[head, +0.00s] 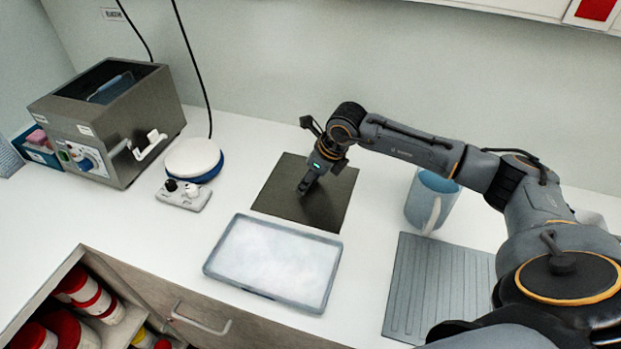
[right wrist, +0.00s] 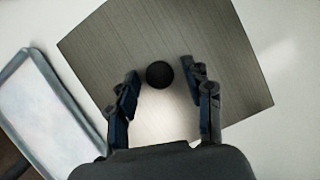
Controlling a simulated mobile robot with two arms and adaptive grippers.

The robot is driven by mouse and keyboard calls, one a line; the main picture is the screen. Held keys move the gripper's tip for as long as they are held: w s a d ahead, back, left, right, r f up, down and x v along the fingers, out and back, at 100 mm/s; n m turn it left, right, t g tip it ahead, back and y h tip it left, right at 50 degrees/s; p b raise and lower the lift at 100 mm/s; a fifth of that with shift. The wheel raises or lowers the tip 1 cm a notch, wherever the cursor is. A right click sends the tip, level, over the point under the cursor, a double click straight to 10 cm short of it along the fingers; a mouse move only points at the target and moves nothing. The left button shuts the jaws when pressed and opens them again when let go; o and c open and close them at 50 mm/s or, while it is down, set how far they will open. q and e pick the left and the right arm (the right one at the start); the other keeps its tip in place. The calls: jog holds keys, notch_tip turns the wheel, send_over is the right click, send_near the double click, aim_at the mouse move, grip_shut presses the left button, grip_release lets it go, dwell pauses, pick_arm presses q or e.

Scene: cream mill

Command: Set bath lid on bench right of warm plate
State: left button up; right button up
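The bath lid (head: 275,198), a flat square brushed-metal plate, lies on the bench to the right of the warm plate (head: 192,157), a round white-topped disc with a blue rim. In the right wrist view the lid (right wrist: 95,50) has a round black knob (right wrist: 159,75) at its middle. My right gripper (head: 303,189) points down over the lid. Its fingers (right wrist: 161,82) are open, one on each side of the knob, with gaps showing. The bath (head: 120,128), a steel box at the left, stands with its top open. My left gripper is not in view.
A white-filled tray (head: 209,266) lies in front of the lid. A blue-grey mug (head: 430,200) and a grey ribbed mat (head: 437,285) are to the right. A control box (head: 183,196) sits by the warm plate. An open drawer with jars is at front left.

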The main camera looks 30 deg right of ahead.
jog(key=shift+r, duration=0.1)
jog(key=b+v, duration=0.3)
jog(key=v, duration=0.9)
